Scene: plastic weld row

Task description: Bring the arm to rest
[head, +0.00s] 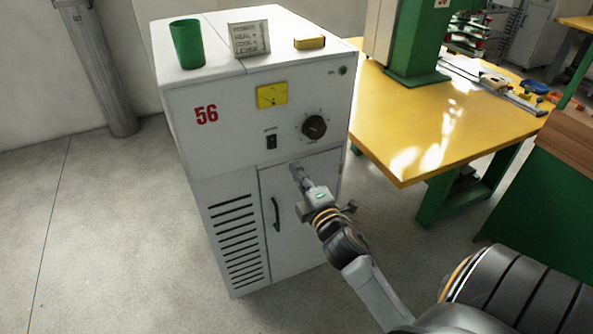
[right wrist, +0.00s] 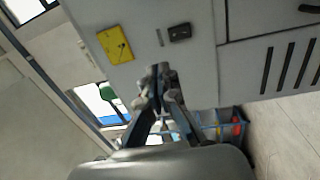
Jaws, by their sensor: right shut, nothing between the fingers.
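My right gripper (head: 296,170) is shut and empty, in front of the upper part of the door of a white cabinet (head: 235,130) marked 56. It sits below the black dial (head: 313,127) and the black switch (head: 271,142); whether it touches the door cannot be told. In the right wrist view, the closed fingertips (right wrist: 160,75) show near the yellow meter (right wrist: 117,45) and the switch (right wrist: 180,32), with nothing between them. My left gripper is not in view.
A green cup (head: 187,44), a small sign (head: 249,38) and a yellow block (head: 310,42) stand on the cabinet. A yellow-topped table (head: 400,130) with green legs is close on the right. The floor (head: 110,220) at left is clear.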

